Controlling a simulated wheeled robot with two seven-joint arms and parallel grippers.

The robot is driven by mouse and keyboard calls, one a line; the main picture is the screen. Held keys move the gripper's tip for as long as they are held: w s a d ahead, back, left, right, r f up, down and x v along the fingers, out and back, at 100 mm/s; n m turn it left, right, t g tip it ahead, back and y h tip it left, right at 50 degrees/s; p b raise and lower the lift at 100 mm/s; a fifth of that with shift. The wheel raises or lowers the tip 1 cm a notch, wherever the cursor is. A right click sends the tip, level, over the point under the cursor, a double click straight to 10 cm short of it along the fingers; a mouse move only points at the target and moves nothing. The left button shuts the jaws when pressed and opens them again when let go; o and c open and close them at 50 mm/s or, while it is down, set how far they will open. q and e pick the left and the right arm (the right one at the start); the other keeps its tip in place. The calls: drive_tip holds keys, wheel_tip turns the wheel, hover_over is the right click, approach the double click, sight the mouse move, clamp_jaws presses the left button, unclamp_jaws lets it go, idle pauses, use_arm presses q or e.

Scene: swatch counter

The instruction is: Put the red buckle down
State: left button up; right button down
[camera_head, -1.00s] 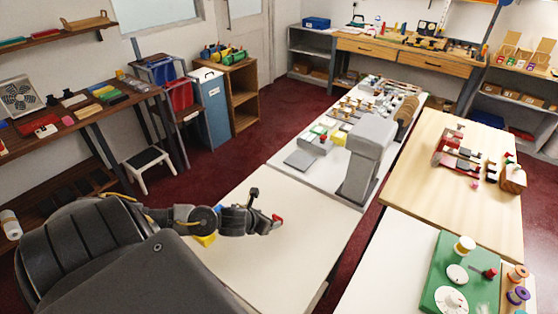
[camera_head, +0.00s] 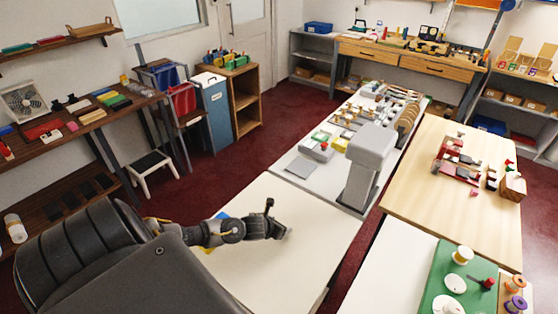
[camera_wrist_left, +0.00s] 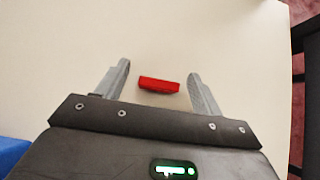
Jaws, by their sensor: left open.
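The red buckle (camera_wrist_left: 159,85) is a small red bar on the pale tabletop in the left wrist view. It lies between the two fingers of my left gripper (camera_wrist_left: 159,71), with a gap on each side. The fingers are spread and hold nothing. In the head view my left gripper (camera_head: 286,231) is low over the near white table (camera_head: 300,262), and the buckle is hidden there. My right gripper is not in view.
A blue object (camera_wrist_left: 10,152) sits at the lower left of the wrist view. A grey column-like stand (camera_head: 366,165) rises from the counter beyond. The white tabletop around the gripper is mostly clear. A green board with spools (camera_head: 437,278) is at the lower right.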

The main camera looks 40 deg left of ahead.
use_arm(q)
drive_tip(key=c, duration=1.1)
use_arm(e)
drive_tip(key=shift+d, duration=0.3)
use_arm(q)
drive_tip(key=shift+r, duration=0.1)
